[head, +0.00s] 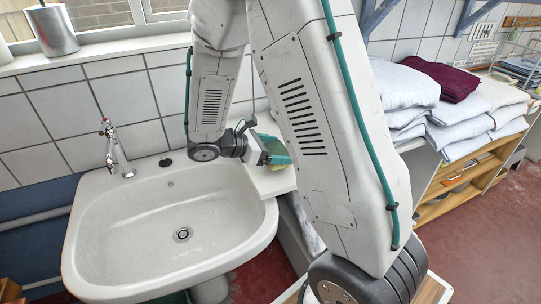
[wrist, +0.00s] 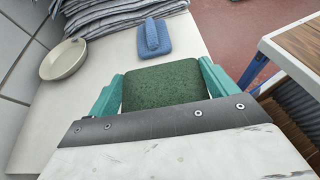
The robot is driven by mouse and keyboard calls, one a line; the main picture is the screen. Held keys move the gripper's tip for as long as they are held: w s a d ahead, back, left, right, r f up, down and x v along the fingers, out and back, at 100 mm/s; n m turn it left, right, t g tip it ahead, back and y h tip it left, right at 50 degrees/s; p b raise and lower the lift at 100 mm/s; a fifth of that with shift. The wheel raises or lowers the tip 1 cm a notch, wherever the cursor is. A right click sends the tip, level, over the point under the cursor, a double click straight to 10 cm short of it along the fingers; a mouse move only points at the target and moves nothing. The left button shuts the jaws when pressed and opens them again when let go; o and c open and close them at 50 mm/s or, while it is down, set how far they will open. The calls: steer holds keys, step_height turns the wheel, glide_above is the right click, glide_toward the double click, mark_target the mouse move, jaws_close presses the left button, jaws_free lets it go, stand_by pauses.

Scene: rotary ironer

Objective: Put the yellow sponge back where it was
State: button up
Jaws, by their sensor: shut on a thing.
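My gripper (wrist: 161,88) has its teal fingers closed on both sides of the sponge (wrist: 160,84). In the wrist view the sponge shows its dark green scouring face. In the head view my gripper (head: 276,153) is at the right side of the sink, over the white ledge (head: 270,181). A little yellow of the sponge (head: 281,168) shows there, mostly hidden by the fingers and my arm. I cannot tell whether the sponge touches the white surface under it.
A blue brush-like thing (wrist: 153,39) and a cream dish (wrist: 63,59) lie ahead on the white counter (wrist: 112,53), before folded grey cloths (wrist: 120,14). The white sink (head: 190,215) with its tap (head: 117,155) is left. Folded linen (head: 405,85) is stacked at the right.

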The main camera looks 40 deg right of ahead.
steer(key=shift+w+a+f, duration=0.1)
steer(key=shift+a+f, duration=0.1)
steer(key=shift+f, duration=0.65)
steer(key=shift+a+f, duration=0.15)
steer(key=shift+f, duration=0.65)
steer(key=o, duration=0.9)
steer(key=shift+c, duration=0.2)
steer(key=v, duration=1.1)
steer(key=s+a+r+m+t+y, duration=0.2)
steer(key=s+r+m+y, duration=0.4)
steer(key=s, duration=0.5)
steer(key=s+a+r+m+t+y, duration=0.2)
steer(key=s+r+m+y, duration=0.4)
steer(key=s, duration=0.5)
steer(key=shift+s+a+r+m+t+y, duration=0.2)
steer(key=shift+a+r+m+t+y, duration=0.25)
steer(key=shift+r+m, duration=0.75)
steer(key=shift+d+f, duration=0.1)
steer(key=shift+f, duration=0.05)
